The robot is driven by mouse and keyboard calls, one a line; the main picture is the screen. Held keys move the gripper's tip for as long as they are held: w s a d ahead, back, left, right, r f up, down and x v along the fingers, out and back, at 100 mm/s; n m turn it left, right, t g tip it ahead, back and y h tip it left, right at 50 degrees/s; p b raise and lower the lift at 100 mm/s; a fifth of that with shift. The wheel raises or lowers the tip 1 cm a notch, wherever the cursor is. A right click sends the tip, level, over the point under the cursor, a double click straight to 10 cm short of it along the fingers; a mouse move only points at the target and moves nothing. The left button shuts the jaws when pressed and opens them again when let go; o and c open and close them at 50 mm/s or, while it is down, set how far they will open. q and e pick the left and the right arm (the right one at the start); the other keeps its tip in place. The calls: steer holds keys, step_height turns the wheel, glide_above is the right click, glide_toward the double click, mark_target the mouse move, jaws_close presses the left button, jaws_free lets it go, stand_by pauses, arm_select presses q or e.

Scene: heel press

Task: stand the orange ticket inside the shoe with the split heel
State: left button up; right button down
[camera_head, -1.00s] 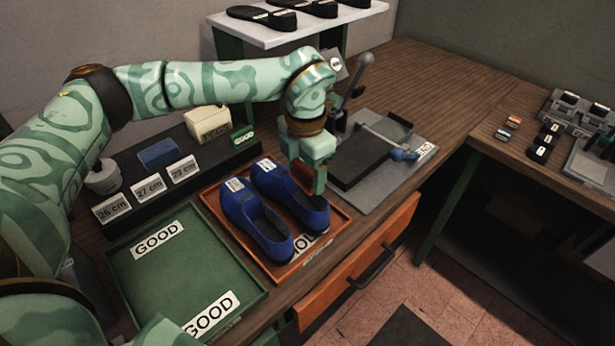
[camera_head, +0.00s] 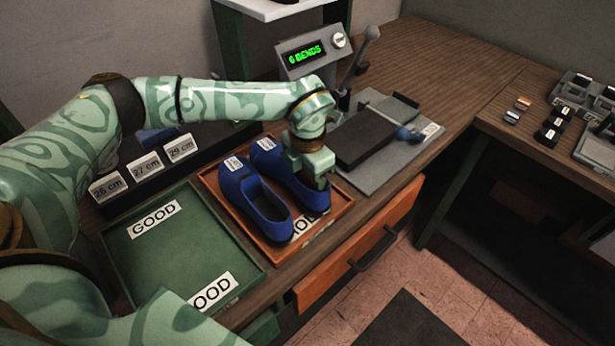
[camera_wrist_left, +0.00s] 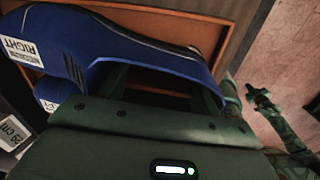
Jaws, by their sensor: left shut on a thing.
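Two blue shoes sit side by side in an orange tray: the left-hand shoe (camera_head: 244,190) and the right-hand shoe (camera_head: 270,157). Each has a white label on its toe. My left gripper (camera_head: 314,180) is down at the rear of the right-hand shoe, shut, apparently on its heel end. In the left wrist view that shoe (camera_wrist_left: 140,42) lies across the dark fingers, with a label reading "RIGHT"; the fingertips are hidden. No split heel can be made out.
The orange tray (camera_head: 213,189) stands beside a green tray marked GOOD (camera_head: 185,245). Size signs (camera_head: 145,165) stand behind. Bare wood lies beyond the press.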

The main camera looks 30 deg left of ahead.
arm_select(q)
steer(key=o, duration=0.7)
steer(key=shift+a+f, duration=0.15)
steer(key=shift+c, duration=0.2)
step_height(320, 180, up, 11)
steer(key=shift+r+p, duration=0.2)
steer(key=shift+p, duration=0.95)
steer(key=shift+r, duration=0.5)
